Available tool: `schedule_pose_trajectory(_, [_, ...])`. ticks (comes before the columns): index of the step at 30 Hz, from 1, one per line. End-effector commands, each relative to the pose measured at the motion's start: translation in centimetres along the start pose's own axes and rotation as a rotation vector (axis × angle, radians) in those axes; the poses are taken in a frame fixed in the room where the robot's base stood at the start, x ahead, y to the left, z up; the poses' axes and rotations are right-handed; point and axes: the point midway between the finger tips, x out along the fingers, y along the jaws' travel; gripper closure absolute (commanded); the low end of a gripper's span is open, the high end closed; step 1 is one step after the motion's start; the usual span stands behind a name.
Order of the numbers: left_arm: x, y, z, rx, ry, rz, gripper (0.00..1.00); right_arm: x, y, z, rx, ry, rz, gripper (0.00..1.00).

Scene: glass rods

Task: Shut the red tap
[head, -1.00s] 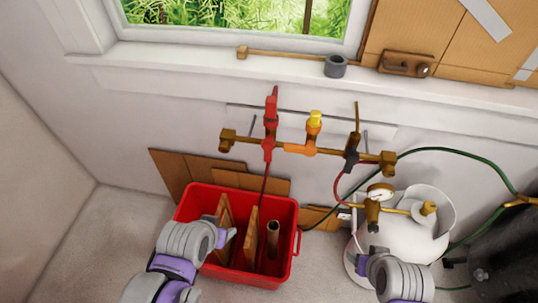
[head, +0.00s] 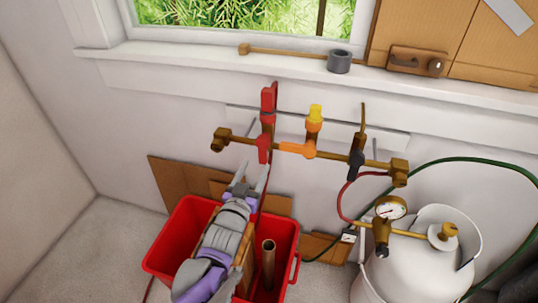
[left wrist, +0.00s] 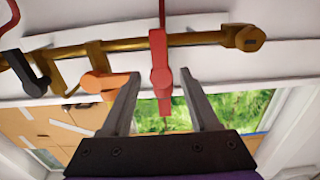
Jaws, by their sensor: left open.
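The red tap (head: 267,104) stands on the brass pipe below the window, with its red handle pointing up. It also shows in the left wrist view (left wrist: 161,65), between my two fingers in the picture. My left gripper (head: 251,172) is open and empty, below the red tap and in front of the wall. Its fingers point up toward the tap; I cannot tell the exact gap, but nothing is gripped. My right gripper is not in view.
An orange tap with a yellow top (head: 313,118) and a black tap (head: 356,160) sit to the right on the same pipe. A red crate (head: 165,240) is under my left arm. A white gas cylinder (head: 405,270) with a gauge (head: 390,208) stands at right.

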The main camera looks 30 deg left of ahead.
Motion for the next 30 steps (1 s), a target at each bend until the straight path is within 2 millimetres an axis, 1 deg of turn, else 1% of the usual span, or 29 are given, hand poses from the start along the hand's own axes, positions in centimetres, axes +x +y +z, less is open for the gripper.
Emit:
schedule_pose_trajectory(1, [1.1,0.0,0.1,0.000,-0.001,0.000,0.39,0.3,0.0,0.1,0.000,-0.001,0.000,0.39])
schedule_pose_trajectory(6, [4.4,0.0,0.2,0.001,-0.002,0.001,0.39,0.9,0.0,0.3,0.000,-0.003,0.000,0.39])
schedule_pose_trajectory(9, [6.0,0.0,0.2,0.001,-0.002,0.001,0.39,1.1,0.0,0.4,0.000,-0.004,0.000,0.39])
schedule_pose_trajectory(12, [7.2,0.1,0.1,0.001,-0.002,0.001,0.39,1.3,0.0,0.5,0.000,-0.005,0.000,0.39])
schedule_pose_trajectory(17, [8.2,0.1,0.1,0.001,-0.002,0.001,0.39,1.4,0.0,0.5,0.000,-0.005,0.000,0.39])
schedule_pose_trajectory(25, [8.3,0.1,0.1,0.001,-0.002,0.001,0.39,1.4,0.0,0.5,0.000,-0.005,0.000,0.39])
schedule_pose_trajectory(26, [8.3,0.1,0.1,0.000,-0.002,0.001,0.42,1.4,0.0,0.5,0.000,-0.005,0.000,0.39])
schedule_pose_trajectory(30, [8.3,0.1,0.1,0.000,-0.002,0.001,0.68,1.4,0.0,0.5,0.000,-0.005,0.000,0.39])
